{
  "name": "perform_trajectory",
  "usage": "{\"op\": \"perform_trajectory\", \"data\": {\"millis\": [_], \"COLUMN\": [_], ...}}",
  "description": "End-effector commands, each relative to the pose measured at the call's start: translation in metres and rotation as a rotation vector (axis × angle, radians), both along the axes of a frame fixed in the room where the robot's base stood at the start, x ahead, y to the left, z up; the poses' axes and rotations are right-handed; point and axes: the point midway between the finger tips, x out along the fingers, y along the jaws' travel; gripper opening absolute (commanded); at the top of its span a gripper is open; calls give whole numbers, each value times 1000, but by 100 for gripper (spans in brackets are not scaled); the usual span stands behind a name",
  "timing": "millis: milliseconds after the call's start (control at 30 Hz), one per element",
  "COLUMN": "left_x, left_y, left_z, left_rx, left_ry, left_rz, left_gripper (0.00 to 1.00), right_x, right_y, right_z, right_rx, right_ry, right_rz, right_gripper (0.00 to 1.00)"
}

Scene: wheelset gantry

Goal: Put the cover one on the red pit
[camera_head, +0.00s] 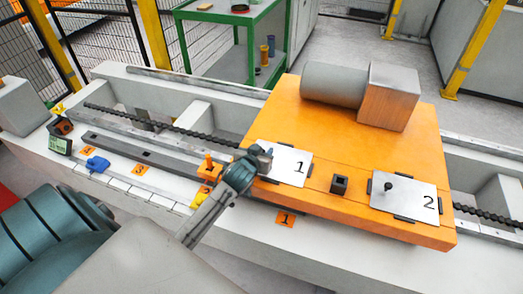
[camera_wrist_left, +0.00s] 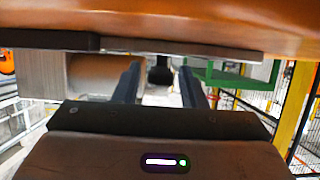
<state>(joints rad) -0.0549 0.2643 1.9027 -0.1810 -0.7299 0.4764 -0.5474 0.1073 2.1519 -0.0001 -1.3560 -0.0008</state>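Cover one (camera_head: 296,166), a pale plate marked 1, lies on the left part of the orange platform (camera_head: 325,125). My left gripper (camera_head: 263,158) is at its left end, hiding part of it. In the left wrist view, which looks upside down, the gripper (camera_wrist_left: 160,84) is open. A black knob (camera_wrist_left: 160,71) shows between its fingers, with gaps on both sides. The cover's thin edge (camera_wrist_left: 225,52) runs above them. Cover two (camera_head: 408,194), with a black knob, lies to the right. I cannot make out a red pit. My right gripper is not in view.
A small dark square block (camera_head: 339,184) stands between the covers. A grey cylinder (camera_head: 333,83) with a box end (camera_head: 388,96) stands at the back of the platform. A green table (camera_head: 238,22) is behind. Small tools and orange number tags line the white bench (camera_head: 130,195).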

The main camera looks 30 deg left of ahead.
Motion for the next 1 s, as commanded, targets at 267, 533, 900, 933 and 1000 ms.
{"op": "perform_trajectory", "data": {"millis": [267,533,900,933,1000], "left_x": [0,-22,-90,-94,-100], "left_y": [0,-5,-21,-22,-24], "left_z": [1,12,41,43,46], "left_rx": [0,1,1,1,0], "left_ry": [0,0,0,0,0], "left_rz": [0,-1,-1,-1,-1], "left_gripper": [44,44,44,44,44], "right_x": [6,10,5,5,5], "right_y": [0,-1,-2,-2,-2], "right_z": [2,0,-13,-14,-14], "right_rx": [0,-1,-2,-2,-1], "right_ry": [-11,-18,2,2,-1], "right_rz": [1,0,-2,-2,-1], "right_gripper": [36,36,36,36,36]}}
